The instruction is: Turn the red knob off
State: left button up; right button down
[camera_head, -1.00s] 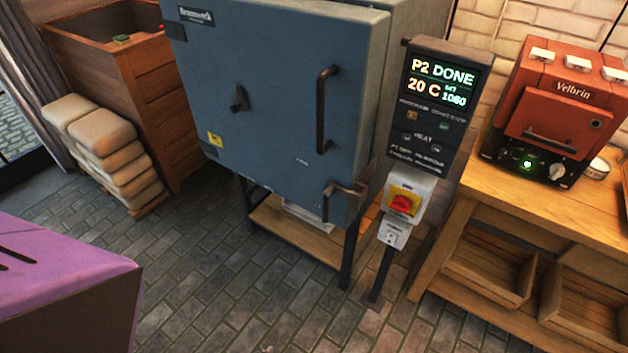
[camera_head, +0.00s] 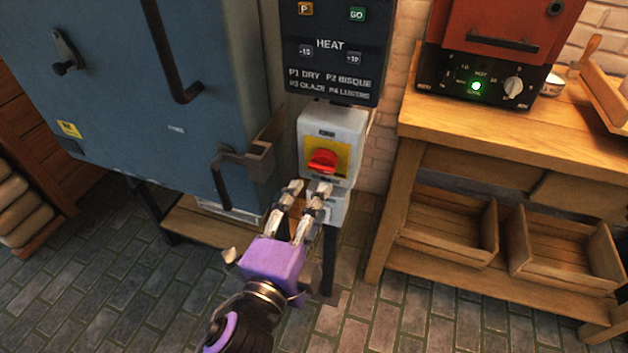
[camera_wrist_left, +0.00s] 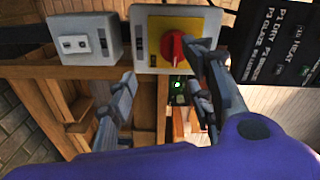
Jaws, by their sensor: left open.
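The red knob (camera_head: 323,161) sits on a yellow plate (camera_head: 341,151) on a light grey switch box (camera_head: 347,126), below the black control panel (camera_head: 335,45). The knob also shows in the left wrist view (camera_wrist_left: 177,48), near the right finger. My left gripper (camera_head: 306,187) is open just below and in front of the knob, fingers pointing up at it, with nothing between them. In the left wrist view the gripper's fingers (camera_wrist_left: 163,72) stand apart, below the switch box. I cannot tell whether a finger touches the knob. My right gripper is not in view.
The blue kiln (camera_head: 130,100) stands at left, its latch handle (camera_head: 240,162) jutting out close to the left of the switch box. A wooden bench (camera_head: 470,130) with a red oven (camera_head: 505,30) is at right. Crates (camera_head: 450,225) sit beneath it. Brick floor in front is clear.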

aim_at(323, 165)
pick_arm(q)
jog(key=shift+w+a+r+m, duration=0.15)
jog(key=shift+w+r+m, duration=0.7)
jog(key=shift+w+m, duration=0.2)
jog(key=x, duration=0.5)
jog(key=shift+w, duration=0.25)
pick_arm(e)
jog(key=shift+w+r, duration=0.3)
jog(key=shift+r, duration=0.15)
pick_arm(q)
jog(key=shift+f, duration=0.15)
jog(key=c, duration=1)
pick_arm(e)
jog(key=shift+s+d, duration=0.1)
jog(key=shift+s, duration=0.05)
